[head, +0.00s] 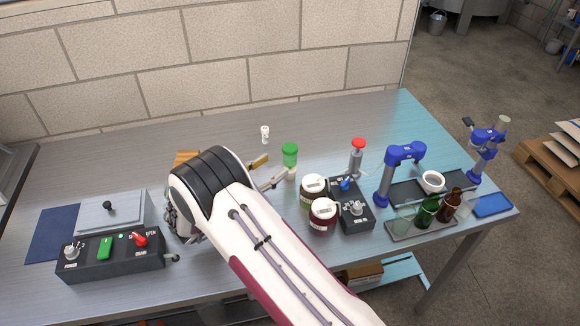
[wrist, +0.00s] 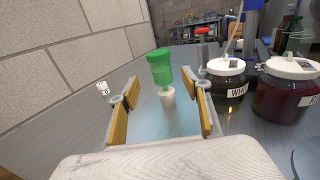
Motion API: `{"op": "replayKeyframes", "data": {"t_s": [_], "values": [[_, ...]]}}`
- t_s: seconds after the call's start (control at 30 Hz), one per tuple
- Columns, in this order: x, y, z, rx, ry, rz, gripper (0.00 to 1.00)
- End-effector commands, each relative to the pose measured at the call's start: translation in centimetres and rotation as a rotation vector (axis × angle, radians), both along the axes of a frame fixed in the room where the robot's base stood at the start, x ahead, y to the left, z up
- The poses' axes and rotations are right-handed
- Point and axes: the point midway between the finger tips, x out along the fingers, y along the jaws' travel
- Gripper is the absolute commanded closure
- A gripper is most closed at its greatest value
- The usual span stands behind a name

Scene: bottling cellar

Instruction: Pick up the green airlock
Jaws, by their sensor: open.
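The green airlock (head: 290,153) stands upright on a pale cork-like base on the bench, just beyond my fingertips. In the wrist view the green airlock (wrist: 161,66) appears between and ahead of the two fingers, with its pale base showing below. My gripper (head: 268,172) is open and low over the bench, reaching toward the airlock from the left. Its yellow-padded fingers also show in the wrist view (wrist: 161,98), spread on either side with nothing held. Whether the tips reach alongside the base is hard to tell.
A small white item (head: 265,133) stands behind. To the right are two lidded jars (head: 313,192) (head: 323,218), a black control box (head: 352,208), a red-topped tool (head: 357,155) and a bottle tray (head: 420,232). Another control box (head: 110,256) is at left.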

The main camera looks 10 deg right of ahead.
Motion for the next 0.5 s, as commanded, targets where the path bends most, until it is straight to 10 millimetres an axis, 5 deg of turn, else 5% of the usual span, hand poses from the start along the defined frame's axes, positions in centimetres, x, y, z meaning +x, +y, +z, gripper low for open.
{"op": "replayKeyframes", "data": {"t_s": [0.5], "values": [[1.1,-1.8,0.0,-0.001,0.002,-0.001,0.52]]}}
